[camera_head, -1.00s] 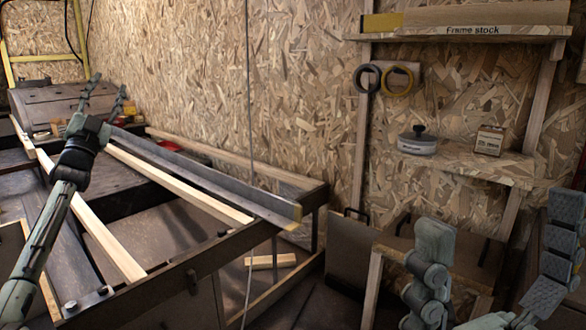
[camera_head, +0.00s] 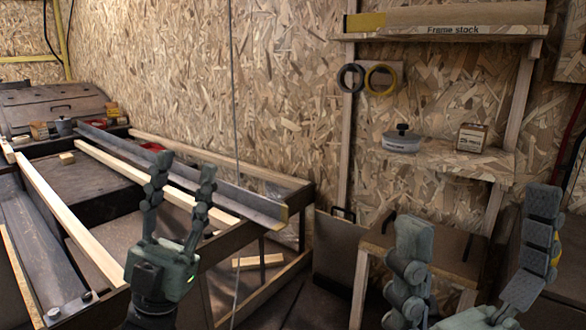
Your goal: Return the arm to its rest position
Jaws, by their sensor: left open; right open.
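My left gripper (camera_head: 181,182) is open and empty, its two grey-green fingers pointing up in front of the workbench's near side. It covers part of a pale wooden strip (camera_head: 119,168) and the bench frame behind it. My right gripper (camera_head: 474,253) is at the lower right, its two fingers spread wide apart with nothing between them. It stands in front of a low wooden stand (camera_head: 376,244) below the shelves.
Right are a shelf marked "Frame stock" (camera_head: 448,37), tape rolls (camera_head: 381,78), a round tin (camera_head: 401,141) and a small box (camera_head: 472,138). A thin cable (camera_head: 235,100) hangs mid-view.

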